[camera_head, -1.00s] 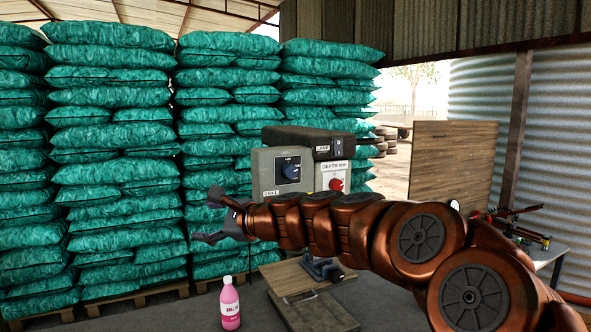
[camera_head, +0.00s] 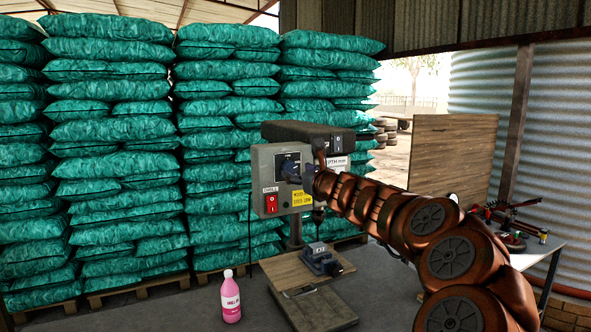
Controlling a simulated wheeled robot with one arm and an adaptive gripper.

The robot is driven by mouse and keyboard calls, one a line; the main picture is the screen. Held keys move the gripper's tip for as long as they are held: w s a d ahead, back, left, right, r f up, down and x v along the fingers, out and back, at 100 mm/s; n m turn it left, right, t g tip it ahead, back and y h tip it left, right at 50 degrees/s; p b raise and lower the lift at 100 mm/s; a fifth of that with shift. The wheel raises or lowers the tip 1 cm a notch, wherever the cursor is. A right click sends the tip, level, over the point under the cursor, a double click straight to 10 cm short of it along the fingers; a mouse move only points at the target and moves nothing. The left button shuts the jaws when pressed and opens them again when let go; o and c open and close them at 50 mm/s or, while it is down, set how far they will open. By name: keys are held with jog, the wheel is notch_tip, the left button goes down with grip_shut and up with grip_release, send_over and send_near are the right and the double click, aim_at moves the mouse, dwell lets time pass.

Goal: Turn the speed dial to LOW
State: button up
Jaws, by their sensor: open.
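The drill machine (camera_head: 262,160) is a grey box with a dark top, standing on the bench. Its speed dial (camera_head: 287,165) sits on a black square plate on the front face. My gripper (camera_head: 294,174) is in front of this plate, its dark fingers at or right beside the dial. The fingers are open. They and the wrist cover part of the dial, so its pointer and the LOW mark cannot be read. Whether the fingers touch the knob cannot be told.
A red switch (camera_head: 271,205) and a yellow label (camera_head: 302,198) are below the dial. A dark vise (camera_head: 321,262) stands on the drill's wooden base. A pink bottle (camera_head: 230,297) stands on the bench at front left. Teal sacks (camera_head: 110,130) are stacked behind.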

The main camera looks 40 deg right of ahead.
aim_at(290, 168)
jog(key=shift+x, duration=1.15)
jog(key=shift+r, duration=0.1)
jog(key=shift+c, duration=0.3)
jog(key=shift+d, duration=0.1)
jog(key=c, duration=1.1)
